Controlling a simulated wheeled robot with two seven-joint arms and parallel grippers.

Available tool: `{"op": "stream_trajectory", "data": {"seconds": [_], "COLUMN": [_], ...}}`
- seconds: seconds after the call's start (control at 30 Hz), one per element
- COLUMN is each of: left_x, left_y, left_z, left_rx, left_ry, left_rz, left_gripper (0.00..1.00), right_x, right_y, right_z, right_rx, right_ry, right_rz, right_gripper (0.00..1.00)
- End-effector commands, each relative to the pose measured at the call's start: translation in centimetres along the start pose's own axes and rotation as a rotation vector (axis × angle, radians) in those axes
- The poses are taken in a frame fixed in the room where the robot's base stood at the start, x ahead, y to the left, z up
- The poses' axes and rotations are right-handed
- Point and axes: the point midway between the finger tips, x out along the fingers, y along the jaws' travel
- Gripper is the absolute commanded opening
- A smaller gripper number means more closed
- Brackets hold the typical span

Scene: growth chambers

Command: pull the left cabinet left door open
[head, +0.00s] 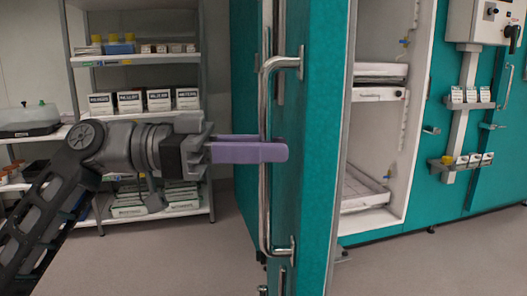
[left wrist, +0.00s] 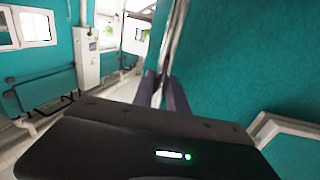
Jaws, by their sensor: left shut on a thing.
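The teal cabinet door (head: 313,130) stands swung open in the head view, seen nearly edge-on. Its long vertical metal handle (head: 265,205) runs down its outer side. My left gripper (head: 275,152), with purple fingers, is shut on the handle around mid-height. In the left wrist view, the gripper's fingers (left wrist: 162,92) close around the handle (left wrist: 174,40), with the teal door (left wrist: 235,60) beside it on the right. To the right of the door, the cabinet interior (head: 378,130) shows white walls and shelves. My right gripper is not in view.
A metal shelf rack (head: 140,60) with boxes and bottles stands at the left. A teal wall panel (head: 455,190) with a control box (head: 495,22) and small holders is at the right. The grey floor (head: 190,262) in front of the rack is clear.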

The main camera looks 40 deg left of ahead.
Motion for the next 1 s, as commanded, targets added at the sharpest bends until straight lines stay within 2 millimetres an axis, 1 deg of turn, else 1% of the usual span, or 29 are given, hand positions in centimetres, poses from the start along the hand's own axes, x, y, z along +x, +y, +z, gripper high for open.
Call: {"op": "stream_trajectory", "data": {"seconds": [0.03,0.4,0.43,0.67,0.7,1.0], "left_x": [-0.02,-0.08,-0.08,-0.05,-0.05,-0.28], "left_y": [-0.01,-0.11,-0.11,-0.12,-0.12,-0.14], "left_z": [-0.31,-0.33,-0.33,-0.18,-0.16,-0.1], "left_rx": [0.002,0.002,0.002,0.001,0.001,0.0], "left_ry": [0.007,0.008,0.008,0.004,0.003,0.002], "left_rz": [-0.001,-0.003,-0.003,-0.003,-0.003,-0.003], "left_gripper": [0.0,0.0,0.19,0.38,0.4,0.4], "right_x": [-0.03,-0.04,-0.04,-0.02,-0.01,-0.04], "right_y": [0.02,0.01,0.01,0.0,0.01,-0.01], "right_z": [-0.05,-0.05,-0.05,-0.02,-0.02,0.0], "right_rx": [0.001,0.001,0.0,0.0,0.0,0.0], "right_ry": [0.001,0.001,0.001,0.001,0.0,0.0], "right_rz": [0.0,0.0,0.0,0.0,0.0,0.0], "right_gripper": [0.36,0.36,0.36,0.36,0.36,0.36]}}
